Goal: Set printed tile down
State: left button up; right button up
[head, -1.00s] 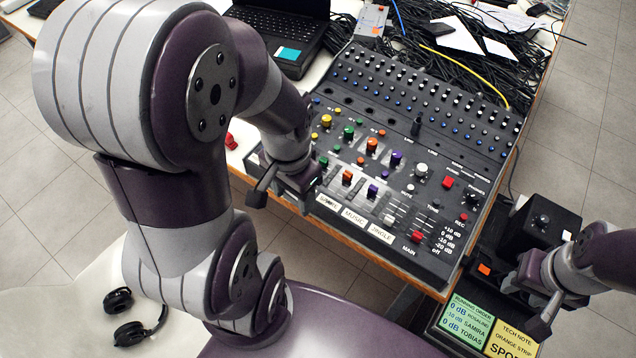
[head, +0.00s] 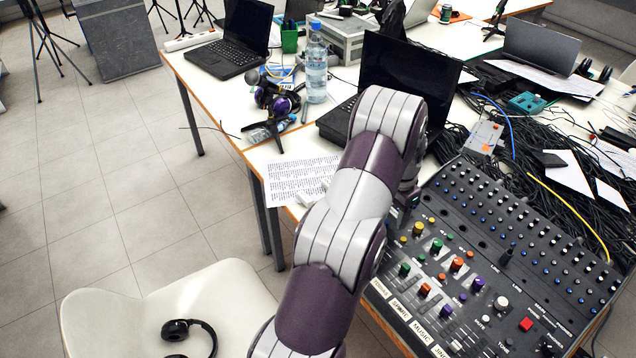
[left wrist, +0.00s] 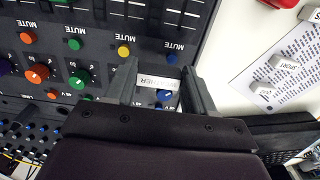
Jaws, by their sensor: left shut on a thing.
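My left gripper (left wrist: 160,88) is shut on a small white printed tile (left wrist: 157,82), which shows upside down between the fingers in the left wrist view, its print only partly legible. The fingers and tile are over the left side of the black mixer (left wrist: 100,20), near a yellow and a blue knob; I cannot tell whether the tile touches the panel. In the head view my left gripper (head: 398,212) is mostly hidden behind my arm, at the left edge of the mixer (head: 475,235). Printed tiles reading SPORT (head: 400,309) and MUSIC (head: 421,333) sit along the mixer's front. My right gripper is out of view.
Two more white tiles (left wrist: 285,62) lie on a printed sheet (left wrist: 290,75) beside the mixer. A white chair (head: 110,310) holds headphones (head: 190,335).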

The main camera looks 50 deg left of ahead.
pick_arm(q)
jog(key=w, duration=0.1)
jog(key=w+a+r, duration=0.1)
jog(key=w, duration=0.1)
jog(key=shift+a+r, duration=0.2)
jog(key=shift+r, duration=0.05)
jog(key=shift+w+a+r, duration=0.15)
jog(key=shift+a, duration=0.15)
jog(key=s+a+f, duration=0.1)
jog(key=a+f, duration=0.1)
jog(key=a, duration=0.1)
jog(key=s+a+f+p, duration=0.1)
jog(key=a+f, duration=0.1)
jog(key=a, duration=0.2)
jog(key=s+a+f, duration=0.1)
jog(key=a+f, duration=0.1)
jog(key=a, duration=0.1)
jog(key=shift+a+f+p, duration=0.3)
jog(key=shift+a+f, duration=0.05)
notch_tip(320, 180, down, 4)
jog(key=shift+r+p, duration=0.15)
jog(key=shift+p, duration=0.2)
jog(key=shift+f, duration=0.2)
jog(key=shift+f+b, duration=0.2)
jog(key=shift+b, duration=0.15)
jog(key=o, duration=1)
jog(key=shift+r, duration=0.1)
